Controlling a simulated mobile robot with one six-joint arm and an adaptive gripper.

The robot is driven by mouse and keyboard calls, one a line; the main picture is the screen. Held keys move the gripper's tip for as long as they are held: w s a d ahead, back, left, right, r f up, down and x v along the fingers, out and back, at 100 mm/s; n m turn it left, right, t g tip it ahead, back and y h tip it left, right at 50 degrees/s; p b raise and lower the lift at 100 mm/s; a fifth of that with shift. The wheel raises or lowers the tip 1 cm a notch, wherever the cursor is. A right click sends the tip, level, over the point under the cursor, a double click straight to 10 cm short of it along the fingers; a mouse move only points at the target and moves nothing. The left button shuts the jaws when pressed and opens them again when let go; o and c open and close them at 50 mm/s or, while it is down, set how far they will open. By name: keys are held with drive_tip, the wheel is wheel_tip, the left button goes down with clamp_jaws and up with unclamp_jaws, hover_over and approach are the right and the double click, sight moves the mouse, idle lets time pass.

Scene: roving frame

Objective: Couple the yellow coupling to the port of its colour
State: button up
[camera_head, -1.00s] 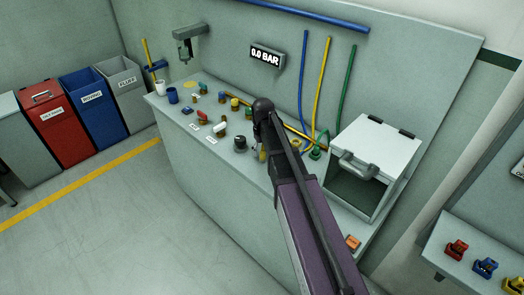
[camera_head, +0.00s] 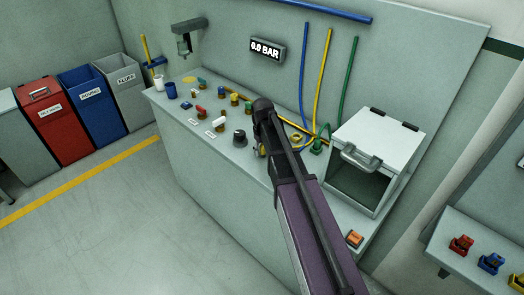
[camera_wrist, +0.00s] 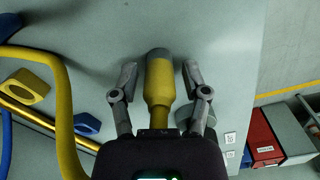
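The yellow coupling (camera_wrist: 159,78) lies between the two fingers of my gripper (camera_wrist: 160,75) in the wrist view. It has a grey end and a narrower yellow stem towards the palm. A gap shows on each side of it, so the fingers look open around it. A yellow-topped fitting (camera_head: 235,99), seemingly the yellow port, stands in a row with blue (camera_head: 223,92) and green (camera_head: 248,107) ones. A yellow hose (camera_wrist: 62,80) curves past in the wrist view.
A lidded box (camera_head: 376,150) stands to the right of my arm. Hoses hang on the back panel, with a display (camera_head: 265,50) reading 0.0 BAR. A yellow ring (camera_wrist: 26,91) lies left of my gripper.

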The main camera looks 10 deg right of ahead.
clamp_jaws()
drive_tip(key=shift+r, duration=0.1)
drive_tip(key=shift+w+r+p, duration=0.1)
drive_tip(key=shift+r+p, duration=2.3)
drive_tip(key=shift+p, duration=0.1)
drive_tip(key=shift+d, duration=0.15)
